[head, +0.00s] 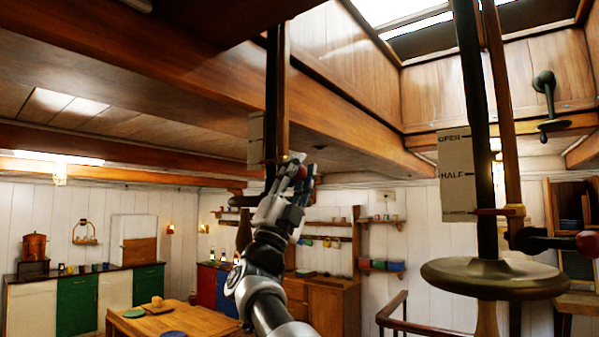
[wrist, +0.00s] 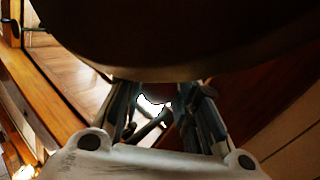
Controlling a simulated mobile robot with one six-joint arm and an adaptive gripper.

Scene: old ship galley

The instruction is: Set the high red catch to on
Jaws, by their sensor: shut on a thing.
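My gripper (head: 301,172) is raised beside the left dark post, just above and to the right of its round disc (head: 245,201). In the wrist view its fingers (wrist: 160,105) close around a dark reddish round knob (wrist: 157,91), mostly hidden by the fingers and the disc. In the head view the gripper covers this knob. A small red piece (head: 283,159) shows on the left post by the gripper. A similar post at the right has a red pointer (head: 488,211) and a red ball knob (head: 588,242) on a dark lever.
The right disc (head: 494,278) stands close in the foreground. Wooden beams (head: 200,90) run close overhead. A table (head: 190,319) and cabinets stand below at the left.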

